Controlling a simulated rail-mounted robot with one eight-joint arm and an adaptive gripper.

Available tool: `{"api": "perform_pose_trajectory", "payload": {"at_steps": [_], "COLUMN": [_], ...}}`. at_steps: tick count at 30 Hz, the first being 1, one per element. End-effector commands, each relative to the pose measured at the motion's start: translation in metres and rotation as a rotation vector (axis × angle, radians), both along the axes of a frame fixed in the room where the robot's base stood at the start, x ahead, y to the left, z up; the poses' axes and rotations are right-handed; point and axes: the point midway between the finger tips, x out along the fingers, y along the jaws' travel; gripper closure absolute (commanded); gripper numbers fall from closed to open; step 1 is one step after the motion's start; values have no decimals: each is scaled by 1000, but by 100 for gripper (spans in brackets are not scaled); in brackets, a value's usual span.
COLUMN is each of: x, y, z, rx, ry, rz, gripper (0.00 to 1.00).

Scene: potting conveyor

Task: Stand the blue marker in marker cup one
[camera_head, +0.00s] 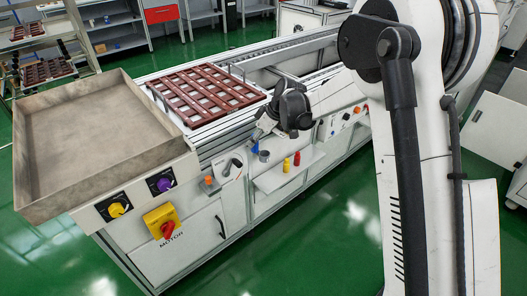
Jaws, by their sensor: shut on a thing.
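My gripper (266,127) is dark and reaches down and left over the front edge of the conveyor. It is shut on the blue marker (256,148), of which only a small blue part shows below the fingers. The rest of the marker is hidden by the gripper. A small dark grey cup (264,156) stands just below and right of the blue part, on the white front shelf. I cannot tell whether the marker touches the cup, and no cup number is readable.
A yellow item (286,165) and a red item (297,159) stand on the white shelf (272,182) right of the cup. A red-brown grid tray (206,92) lies on the conveyor. A large grey bin (100,190), knobs and a yellow switch box (163,222) are at left.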

Motion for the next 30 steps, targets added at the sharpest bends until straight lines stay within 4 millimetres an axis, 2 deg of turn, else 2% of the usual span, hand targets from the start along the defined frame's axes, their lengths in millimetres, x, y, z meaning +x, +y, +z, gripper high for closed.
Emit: {"api": "perform_pose_trajectory", "payload": {"at_steps": [3, 9, 14, 22, 30], "x": [18, 35, 38, 38, 37], "y": [-17, -32, -35, -35, -35], "z": [-16, -30, -35, -69, -71], "rx": [0, 0, 0, 0, 0], "ry": [-1, 0, 0, 0, 0], "rz": [-3, 0, 0, 1, 1], "gripper": [100, 100, 100, 100, 100]}}
